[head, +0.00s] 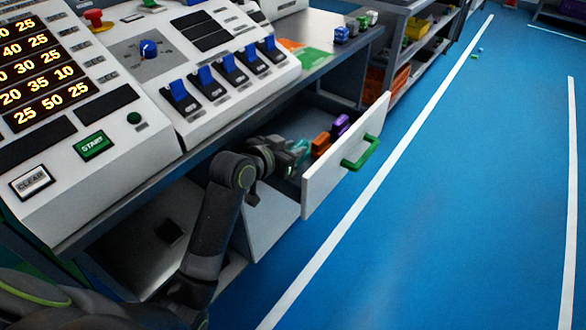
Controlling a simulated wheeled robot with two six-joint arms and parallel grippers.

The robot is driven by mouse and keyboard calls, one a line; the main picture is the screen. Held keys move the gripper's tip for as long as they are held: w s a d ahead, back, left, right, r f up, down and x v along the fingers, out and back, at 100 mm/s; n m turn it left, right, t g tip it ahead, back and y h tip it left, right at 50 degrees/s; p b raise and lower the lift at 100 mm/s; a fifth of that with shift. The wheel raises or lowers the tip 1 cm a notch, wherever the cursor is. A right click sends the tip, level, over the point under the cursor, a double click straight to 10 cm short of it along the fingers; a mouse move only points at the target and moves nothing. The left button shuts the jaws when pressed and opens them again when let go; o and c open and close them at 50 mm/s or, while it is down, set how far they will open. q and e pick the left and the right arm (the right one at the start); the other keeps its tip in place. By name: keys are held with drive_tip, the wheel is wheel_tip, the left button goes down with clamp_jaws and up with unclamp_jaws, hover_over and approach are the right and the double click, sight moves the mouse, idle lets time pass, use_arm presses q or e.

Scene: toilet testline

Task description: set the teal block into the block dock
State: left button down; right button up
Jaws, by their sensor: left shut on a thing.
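My left gripper (290,155) reaches into the open drawer (345,160) below the console. It is shut on the teal block (301,147), which shows at its fingertips. The block is partly hidden by the gripper, and I cannot tell whether it touches the drawer floor. I cannot clearly identify the block dock; a green and orange flat area (314,60) lies on the worktop to the right of the console. My right gripper is not in view.
In the drawer, an orange block (320,144) and a purple block (340,126) lie beside the gripper. The drawer front has a green handle (362,153). Small coloured items (342,34) stand on the worktop. The blue floor at right is open.

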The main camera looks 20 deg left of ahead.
use_arm(q)
wheel_tip(320, 180, down, 4)
drive_tip(key=shift+b, duration=0.6)
drive_tip(key=shift+f, duration=0.3)
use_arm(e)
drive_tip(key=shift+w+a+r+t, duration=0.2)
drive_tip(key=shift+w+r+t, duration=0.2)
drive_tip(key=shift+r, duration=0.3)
use_arm(q)
drive_tip(key=shift+f, duration=0.15)
drive_tip(key=c, duration=1.3)
unclamp_jaws()
drive_tip(key=shift+o, duration=0.2)
